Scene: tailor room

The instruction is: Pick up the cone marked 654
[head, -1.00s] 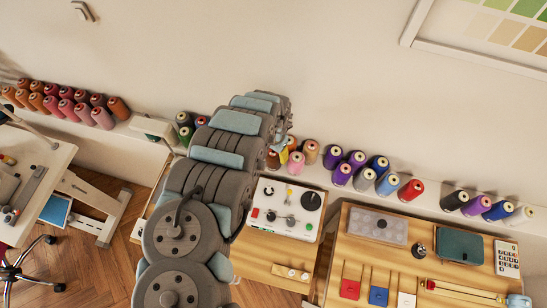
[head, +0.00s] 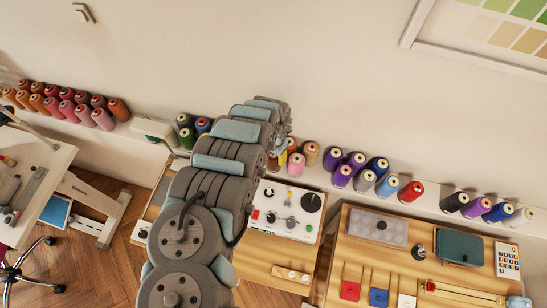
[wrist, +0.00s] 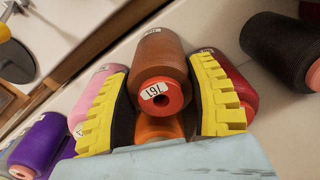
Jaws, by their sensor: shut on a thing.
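In the wrist view my gripper (wrist: 163,112) has its two yellow ribbed fingers on either side of a brown cone (wrist: 157,55) and is shut on it. The cone's reddish end with a hole faces the camera. Its small white label is turned and seems to read 761 or 191; I cannot tell for sure. An orange cone (wrist: 158,129) shows partly below it, between the fingers. I can read no 654 on any cone. In the head view my arm hides most of the gripper.
In the wrist view a pink cone (wrist: 96,90) and purple cones (wrist: 41,141) stand left, a red cone (wrist: 235,84) right, and a black cone (wrist: 280,50) farther right. In the head view the shelf (head: 425,205) holds several more cones, above a white machine panel (head: 288,211) and a wooden table (head: 440,262).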

